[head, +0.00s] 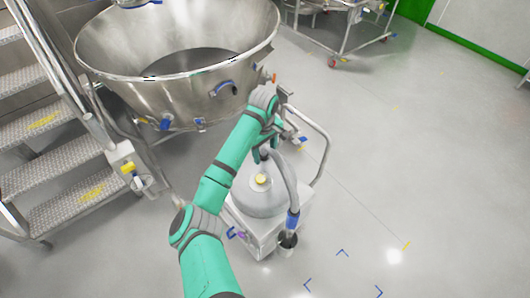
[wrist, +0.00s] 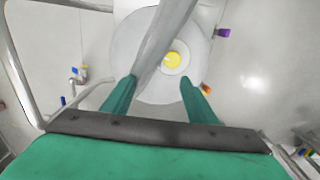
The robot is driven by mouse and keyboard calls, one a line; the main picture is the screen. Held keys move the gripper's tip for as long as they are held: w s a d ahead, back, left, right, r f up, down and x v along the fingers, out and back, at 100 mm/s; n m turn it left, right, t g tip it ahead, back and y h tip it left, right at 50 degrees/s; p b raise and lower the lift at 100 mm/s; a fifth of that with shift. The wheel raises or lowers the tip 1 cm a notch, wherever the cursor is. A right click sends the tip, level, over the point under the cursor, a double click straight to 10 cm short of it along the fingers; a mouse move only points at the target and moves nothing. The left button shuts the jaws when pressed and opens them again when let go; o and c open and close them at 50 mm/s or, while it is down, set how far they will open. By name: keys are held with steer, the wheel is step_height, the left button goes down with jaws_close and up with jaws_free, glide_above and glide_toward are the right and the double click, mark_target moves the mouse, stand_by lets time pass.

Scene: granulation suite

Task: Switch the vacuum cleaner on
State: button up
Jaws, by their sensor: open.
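The vacuum cleaner (head: 259,199) is a grey domed drum on a pale wheeled base, with a grey hose (head: 285,172) and a tubular push handle (head: 323,150). A yellow round knob or button (head: 261,179) sits on its dome. In the wrist view the yellow knob (wrist: 171,59) shows beyond my fingers, with the hose crossing just left of it. My gripper (wrist: 158,85) is open and empty, with its two green fingers apart over the dome. In the head view my arm reaches over the vacuum cleaner and hides part of its back; the fingertips are hard to make out there.
A large steel bowl (head: 170,90) stands behind to the left. Metal stairs (head: 60,130) with a railing are at the left. A wheeled steel frame (head: 345,35) stands at the back. The grey floor (head: 430,160) on the right is clear.

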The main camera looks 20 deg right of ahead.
steer(key=shift+r, duration=0.1)
step_height(320, 180, up, 11)
steer(key=shift+s+a+f, duration=0.15)
steer(key=shift+a+f, duration=0.05)
stand_by(0.4)
stand_by(0.3)
